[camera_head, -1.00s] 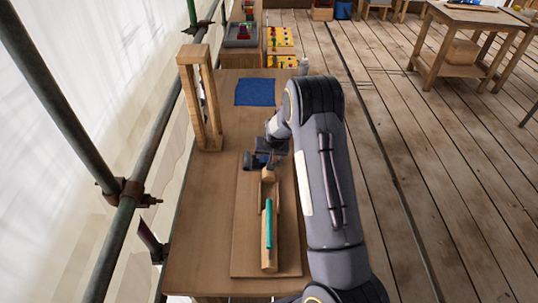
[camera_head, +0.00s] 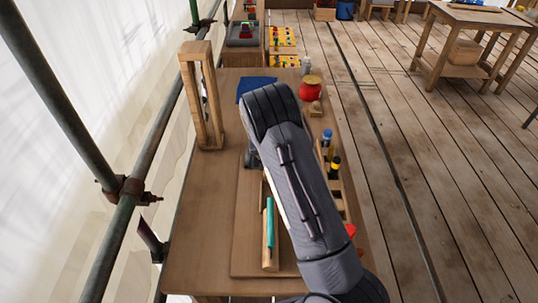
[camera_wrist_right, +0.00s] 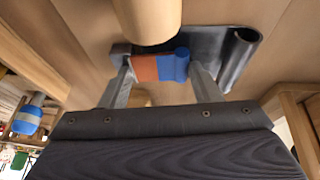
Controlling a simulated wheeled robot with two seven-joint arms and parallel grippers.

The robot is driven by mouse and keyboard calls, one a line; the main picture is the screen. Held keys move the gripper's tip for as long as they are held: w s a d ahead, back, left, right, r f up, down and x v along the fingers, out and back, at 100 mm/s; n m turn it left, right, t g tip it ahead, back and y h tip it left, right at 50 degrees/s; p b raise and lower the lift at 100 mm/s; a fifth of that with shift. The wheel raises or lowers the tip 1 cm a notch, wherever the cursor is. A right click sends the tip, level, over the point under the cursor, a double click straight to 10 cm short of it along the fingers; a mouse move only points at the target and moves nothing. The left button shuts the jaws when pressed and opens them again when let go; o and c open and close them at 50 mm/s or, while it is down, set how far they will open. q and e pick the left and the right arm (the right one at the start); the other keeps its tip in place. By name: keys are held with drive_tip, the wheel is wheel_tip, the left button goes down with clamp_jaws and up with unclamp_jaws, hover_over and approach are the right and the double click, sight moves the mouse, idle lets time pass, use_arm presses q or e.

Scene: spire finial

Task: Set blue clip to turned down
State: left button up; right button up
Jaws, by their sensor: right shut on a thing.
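In the right wrist view, the blue clip (camera_wrist_right: 181,66) shows as a blue piece with an orange part beside it. It lies between the fingers of my right gripper (camera_wrist_right: 160,72), which is shut on it. The clip is beside a grey curled sheet (camera_wrist_right: 234,58) and just under a pale wooden cylinder (camera_wrist_right: 148,18). Whether the clip is turned down I cannot tell. In the head view my right arm hides the clip and most of the gripper. My left gripper is in neither view.
A wooden base board (camera_head: 245,238) on the bench carries a wooden piece with a teal strip (camera_head: 270,222). A wooden frame (camera_head: 201,95) stands at left. The bench's left front is clear.

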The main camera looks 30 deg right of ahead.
drive_tip(key=o, duration=1)
drive_tip(key=b+v, duration=0.1)
drive_tip(key=v, duration=0.5)
drive_tip(key=shift+s+a+r+b, duration=0.1)
drive_tip(key=shift+a+r+b, duration=0.1)
drive_tip(key=shift+r+b, duration=0.1)
drive_tip(key=shift+s+a+r, duration=0.15)
drive_tip(key=shift+s+r, duration=0.1)
drive_tip(key=shift+r, duration=0.25)
